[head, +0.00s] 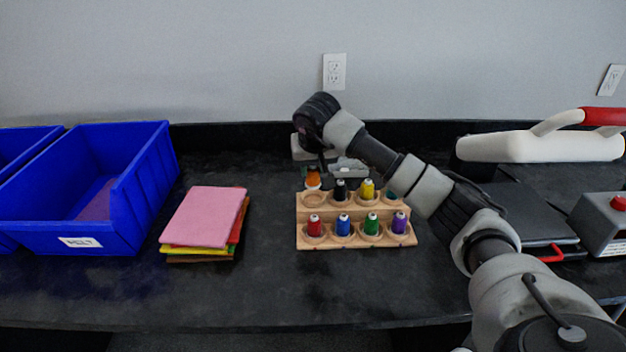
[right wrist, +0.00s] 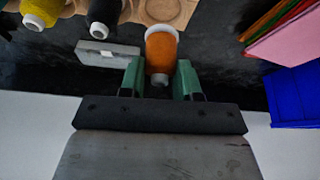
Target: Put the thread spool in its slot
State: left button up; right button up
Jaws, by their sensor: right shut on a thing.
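The orange thread spool (head: 313,180) is held upright between the green fingers of my right gripper (right wrist: 160,77). In the right wrist view the orange spool (right wrist: 161,47) sits between the two fingertips. The wooden rack (head: 354,242) has two rows of round slots. The back-left slot (head: 313,199) is empty, and the orange spool appears just behind and above it. In the right wrist view this empty slot (right wrist: 164,9) lies beyond the spool. My left gripper is not in view.
Black (head: 341,190), yellow (head: 367,189), red, blue, green and purple spools fill other slots. A grey block (head: 349,169) lies behind the rack. Stacked coloured sheets (head: 203,217) and a blue bin (head: 78,235) are left.

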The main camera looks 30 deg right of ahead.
aim_at(313, 179)
notch_tip(313, 179, down, 4)
jog(key=shift+f, duration=0.1)
dwell(0.4)
jog(key=shift+f, duration=0.3)
jog(key=o, duration=0.9)
jog(key=shift+r, duration=0.55)
jog(key=v, duration=1.1)
jog(key=shift+s+r, duration=0.2)
jog(key=shift+r, duration=0.05)
